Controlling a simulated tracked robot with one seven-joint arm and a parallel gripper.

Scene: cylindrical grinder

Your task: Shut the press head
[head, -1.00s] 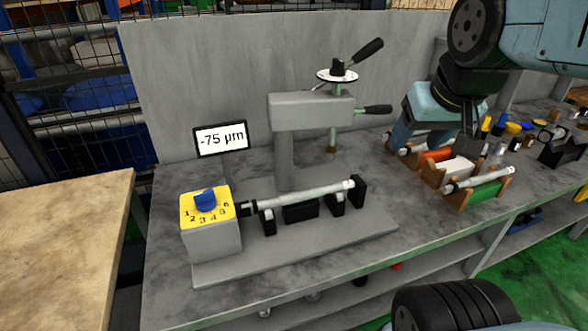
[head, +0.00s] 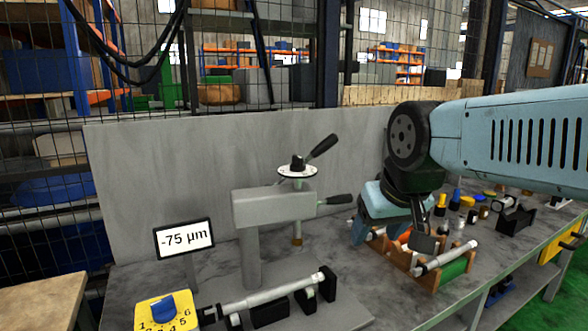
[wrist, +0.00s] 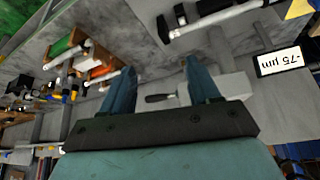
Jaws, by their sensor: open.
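The press head (head: 273,207) is a grey block on a grey column (head: 250,262), swung out to the right over the bench behind the shaft fixture. A black-tipped side lever (head: 335,199) sticks out to its right. A white dial (head: 297,171) with a black crank handle (head: 322,146) sits on top. My gripper (head: 388,232) is open and empty, pointing down to the right of the side lever, apart from it. In the wrist view, the lever (wrist: 160,98) shows between my two blue fingers (wrist: 161,75), with the press head (wrist: 232,87) to the right.
A silver shaft (head: 270,295) lies in black supports in front of the press. A yellow dial box (head: 166,312) and a display reading -75 µm (head: 184,238) stand left. A wooden rack of coloured blocks and rods (head: 440,275) is close below my gripper.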

